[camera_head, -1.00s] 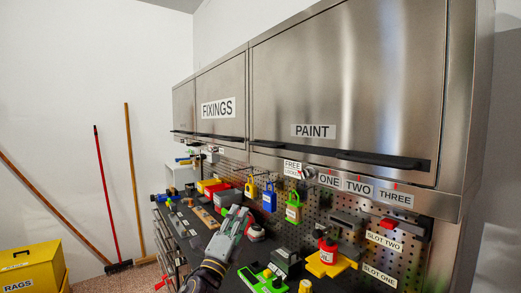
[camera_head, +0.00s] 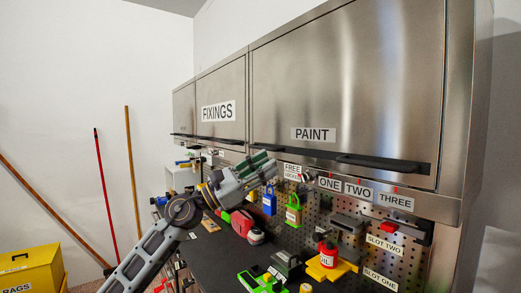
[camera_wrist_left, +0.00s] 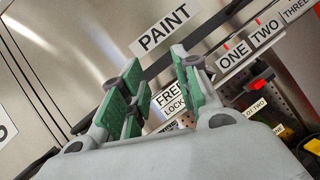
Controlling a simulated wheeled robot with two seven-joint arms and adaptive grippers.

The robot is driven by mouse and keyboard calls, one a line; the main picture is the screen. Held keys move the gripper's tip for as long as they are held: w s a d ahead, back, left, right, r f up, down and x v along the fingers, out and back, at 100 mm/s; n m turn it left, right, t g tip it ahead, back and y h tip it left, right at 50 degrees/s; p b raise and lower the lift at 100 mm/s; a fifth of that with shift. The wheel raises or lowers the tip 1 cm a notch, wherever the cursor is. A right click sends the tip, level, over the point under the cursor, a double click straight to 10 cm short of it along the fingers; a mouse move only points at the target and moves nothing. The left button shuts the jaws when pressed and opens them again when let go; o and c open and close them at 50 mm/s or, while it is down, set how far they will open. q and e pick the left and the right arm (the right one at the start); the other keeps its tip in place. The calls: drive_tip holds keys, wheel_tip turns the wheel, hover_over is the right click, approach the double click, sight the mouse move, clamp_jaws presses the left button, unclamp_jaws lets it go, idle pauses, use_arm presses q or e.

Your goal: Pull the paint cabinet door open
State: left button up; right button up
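The paint cabinet door (camera_head: 345,75) is a brushed steel panel, shut, with a white PAINT label (camera_head: 314,134) that also shows in the left wrist view (camera_wrist_left: 163,29). A black bar handle (camera_head: 385,163) runs along its lower edge. My left gripper (camera_head: 266,164) is raised just below the left end of that handle and covers a little of the strip under the door. In the left wrist view its green-padded fingers (camera_wrist_left: 158,72) stand apart with nothing between them, pointing toward the door's lower edge. Contact with the handle cannot be told. My right gripper is not in view.
The FIXINGS door (camera_head: 218,90) beside it is shut. Below hang a pegboard with padlocks (camera_head: 293,211) and numbered labels. The bench carries a red OIL can (camera_head: 327,254) and green and yellow tools. A yellow RAGS bin (camera_head: 35,268) stands at lower left.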

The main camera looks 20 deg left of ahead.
use_arm(q)
drive_tip(key=m, duration=0.2)
drive_tip(key=m+g+y, duration=0.1)
drive_tip(key=m+y, duration=0.6)
drive_tip(key=y, duration=0.2)
approach(259, 148)
drive_tip(key=v, duration=0.3)
drive_tip(key=shift+s+r, duration=0.1)
drive_tip(key=shift+r, duration=0.1)
drive_tip(key=shift+d, duration=0.2)
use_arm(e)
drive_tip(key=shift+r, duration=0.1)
